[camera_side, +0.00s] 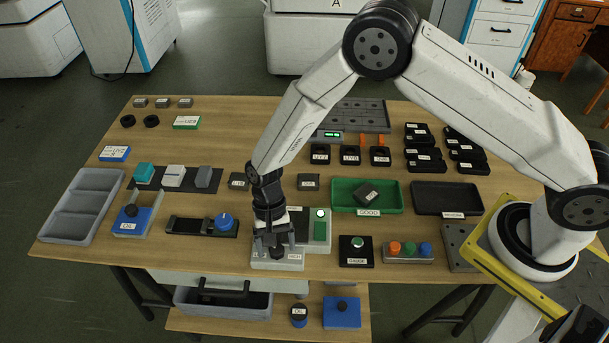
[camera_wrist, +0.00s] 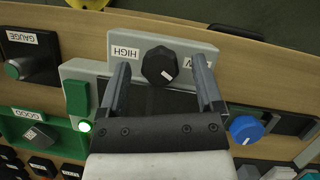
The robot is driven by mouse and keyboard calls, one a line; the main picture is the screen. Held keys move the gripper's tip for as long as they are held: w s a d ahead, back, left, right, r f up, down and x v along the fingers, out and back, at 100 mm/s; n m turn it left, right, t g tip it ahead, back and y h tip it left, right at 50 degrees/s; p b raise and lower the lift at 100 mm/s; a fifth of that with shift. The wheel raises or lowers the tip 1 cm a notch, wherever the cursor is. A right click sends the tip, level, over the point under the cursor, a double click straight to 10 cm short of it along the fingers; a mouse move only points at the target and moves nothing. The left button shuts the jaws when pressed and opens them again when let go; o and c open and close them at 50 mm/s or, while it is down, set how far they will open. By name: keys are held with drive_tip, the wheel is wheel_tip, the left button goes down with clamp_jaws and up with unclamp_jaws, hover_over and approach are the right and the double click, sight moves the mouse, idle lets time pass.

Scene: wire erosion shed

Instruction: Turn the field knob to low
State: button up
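The field knob is a black knob (camera_wrist: 160,66) on a light grey plate (camera_wrist: 195,45) in the wrist view. A white pointer mark shows on its lower right edge. A HIGH label is left of the knob; a partly hidden label is to its right. In the side view the dark knob (camera_side: 277,253) shows under my gripper (camera_side: 274,243) on the grey box (camera_side: 290,265). My gripper (camera_wrist: 162,84) is open, its two fingers on either side of the knob. In the wrist view gaps show between the fingers and the knob.
A panel with a green button and lit lamp (camera_side: 320,228) stands just behind the plate. A black GAUGE box (camera_side: 356,250) is to the right, a blue knob (camera_side: 225,222) on a black slide to the left. A green GOOD tray (camera_side: 345,204) lies behind.

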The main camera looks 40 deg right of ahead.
drive_tip(key=shift+v, duration=3.9)
drive_tip(key=s+d+r+n+t, duration=0.2)
drive_tip(key=s+d+r, duration=0.1)
drive_tip(key=d, duration=0.4)
drive_tip(key=s+d+r+n+t+h, duration=0.1)
drive_tip(key=s+d+r+n+t, duration=0.1)
drive_tip(key=s+d+r, duration=0.2)
drive_tip(key=s+d+r+n+t+h, duration=0.1)
drive_tip(key=s+d+r, duration=0.3)
drive_tip(key=d, duration=0.6)
drive_tip(key=shift+d+r+n+t, duration=0.4)
drive_tip(key=shift+r+t, duration=0.4)
drive_tip(key=shift+r, duration=0.15)
